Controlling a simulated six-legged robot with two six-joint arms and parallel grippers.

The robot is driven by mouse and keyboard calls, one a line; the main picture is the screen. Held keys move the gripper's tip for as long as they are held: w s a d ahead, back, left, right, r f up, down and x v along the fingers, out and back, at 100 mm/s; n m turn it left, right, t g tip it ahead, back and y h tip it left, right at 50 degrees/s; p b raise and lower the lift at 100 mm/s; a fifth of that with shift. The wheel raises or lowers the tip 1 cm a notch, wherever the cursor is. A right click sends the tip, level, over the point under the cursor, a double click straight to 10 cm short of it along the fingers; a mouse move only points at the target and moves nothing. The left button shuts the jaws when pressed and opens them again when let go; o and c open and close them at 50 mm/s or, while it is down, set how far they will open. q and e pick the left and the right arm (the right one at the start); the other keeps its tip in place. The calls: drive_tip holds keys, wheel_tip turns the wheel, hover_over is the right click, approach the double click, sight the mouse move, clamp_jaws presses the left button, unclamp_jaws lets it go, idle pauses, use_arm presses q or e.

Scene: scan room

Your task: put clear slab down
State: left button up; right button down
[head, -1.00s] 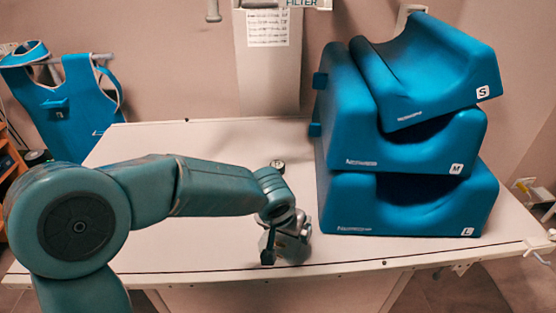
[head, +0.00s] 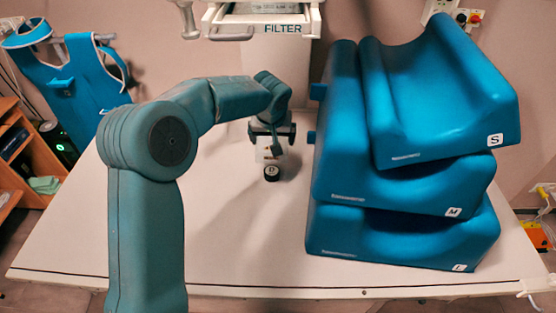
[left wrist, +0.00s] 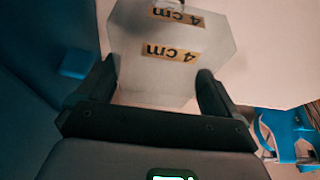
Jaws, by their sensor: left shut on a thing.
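The clear slab (left wrist: 140,75) is a pale, see-through plate with clipped corners and two yellow "4 cm" labels. It sits between the two dark fingers of my left gripper (left wrist: 157,80), which is shut on it. In the head view my left gripper (head: 270,138) points down over the white table (head: 225,240), left of the blue cushions. The slab (head: 269,153) shows only as a small pale piece under the fingers, partly hidden. I cannot tell whether it touches the table. My right gripper is not in view.
A small dark round piece (head: 271,174) stands on the table close below the slab. Stacked blue cushions (head: 400,190) marked S, M and L fill the right side. A filter unit (head: 262,22) hangs behind. The table's front middle is clear.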

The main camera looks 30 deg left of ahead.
use_arm(q)
drive_tip(key=f, duration=0.5)
drive_tip(key=shift+a+f+p, duration=0.2)
drive_tip(key=shift+a+p, duration=0.05)
drive_tip(key=shift+p, duration=0.15)
drive_tip(key=shift+a+f, duration=0.15)
drive_tip(key=shift+f, duration=0.2)
wheel_tip(320, 180, down, 3)
drive_tip(key=shift+s+p, duration=0.15)
drive_tip(key=shift+p, duration=0.15)
drive_tip(key=shift+w+f, duration=0.2)
drive_tip(key=shift+f, duration=0.1)
drive_tip(key=shift+s+f+b, duration=0.1)
drive_tip(key=shift+b, duration=0.25)
drive_tip(key=o, duration=1.1)
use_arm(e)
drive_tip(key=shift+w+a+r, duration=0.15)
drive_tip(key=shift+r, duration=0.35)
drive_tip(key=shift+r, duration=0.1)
